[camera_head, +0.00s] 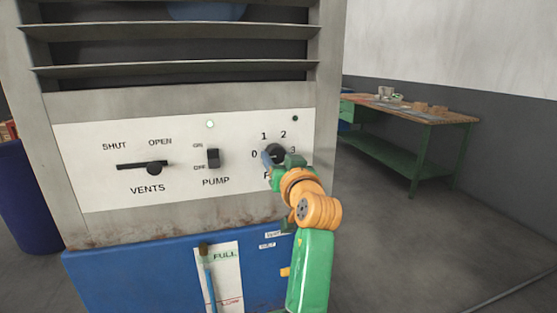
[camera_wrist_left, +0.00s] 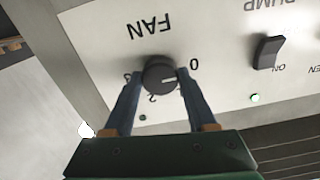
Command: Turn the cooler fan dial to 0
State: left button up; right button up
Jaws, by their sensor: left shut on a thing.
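The fan dial (camera_head: 277,151) is a round dark knob at the right of the cooler's white panel, with 0, 1, 2 and 3 printed around it. My left gripper (camera_head: 276,159) is shut on it and partly covers it and the FAN label. In the left wrist view the dial (camera_wrist_left: 158,73) sits between the two blue-grey fingers (camera_wrist_left: 159,78), seen upside down. Its white mark points toward the side of the 0; the right finger hides the 1. I cannot tell the exact setting. My right gripper is not in view.
The panel (camera_head: 110,190) also bears a pump switch (camera_head: 213,158), a vents slider (camera_head: 154,168) near OPEN and a lit green lamp (camera_head: 210,124). The blue tank (camera_head: 130,275) is below. A green workbench (camera_head: 425,125) stands back right, with open floor before it.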

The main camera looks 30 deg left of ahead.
pick_arm(q)
jog(key=o, duration=1.4)
jog(key=b+v, duration=0.1)
jog(key=v, duration=0.6)
jog(key=shift+b, duration=0.4)
